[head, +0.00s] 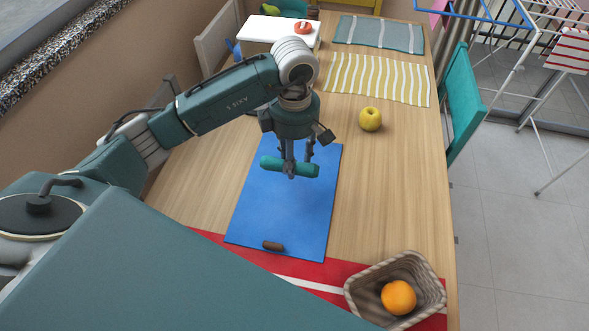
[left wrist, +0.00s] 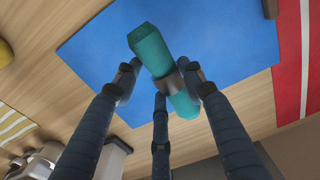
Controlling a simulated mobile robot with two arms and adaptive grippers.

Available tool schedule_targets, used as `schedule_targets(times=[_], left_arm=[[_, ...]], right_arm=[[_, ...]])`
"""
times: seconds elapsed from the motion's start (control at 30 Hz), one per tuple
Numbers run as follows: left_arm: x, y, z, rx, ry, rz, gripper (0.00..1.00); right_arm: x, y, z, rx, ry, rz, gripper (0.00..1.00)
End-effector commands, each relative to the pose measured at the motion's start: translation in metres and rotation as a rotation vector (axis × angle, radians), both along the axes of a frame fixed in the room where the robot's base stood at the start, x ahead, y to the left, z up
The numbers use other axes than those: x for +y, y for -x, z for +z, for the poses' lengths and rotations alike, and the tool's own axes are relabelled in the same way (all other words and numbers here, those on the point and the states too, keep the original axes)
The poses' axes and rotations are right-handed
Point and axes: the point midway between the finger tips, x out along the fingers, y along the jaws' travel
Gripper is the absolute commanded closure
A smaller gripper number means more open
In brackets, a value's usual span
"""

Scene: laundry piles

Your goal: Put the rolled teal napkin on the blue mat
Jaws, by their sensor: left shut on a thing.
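The rolled teal napkin (head: 304,169) has a dark band around its middle and is gripped by my left gripper (head: 290,172). It also shows between the fingers in the left wrist view (left wrist: 150,48). My left gripper is shut on it from above. The blue mat (head: 277,215) lies flat on the wooden table, and the napkin is over its upper part in the head view. I cannot tell for sure whether the napkin touches the mat. My right gripper is not in view.
A brown roll-shaped thing (head: 273,246) lies at the mat's near end. A basket (head: 421,273) with an orange (head: 398,297) stands on a red cloth (head: 333,271) at the near right. A yellow apple (head: 370,119) sits right of the mat. A teal chair (head: 463,105) stands beside the table.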

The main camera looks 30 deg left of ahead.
Motion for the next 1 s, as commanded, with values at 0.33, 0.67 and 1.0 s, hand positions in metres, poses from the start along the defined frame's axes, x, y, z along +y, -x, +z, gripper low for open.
schedule_targets(times=[0.33, 0.67, 1.0], left_arm=[[0.0, 0.001, -0.033, 0.003, 0.001, 0.001, 0.95], [-0.001, -0.001, -0.054, -0.001, 0.002, -0.001, 0.95], [0.0, -0.001, -0.057, -0.001, 0.001, -0.001, 0.41]], right_arm=[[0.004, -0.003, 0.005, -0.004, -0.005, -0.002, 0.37], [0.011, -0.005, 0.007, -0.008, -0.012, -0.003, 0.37], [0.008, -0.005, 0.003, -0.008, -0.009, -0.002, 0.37]])
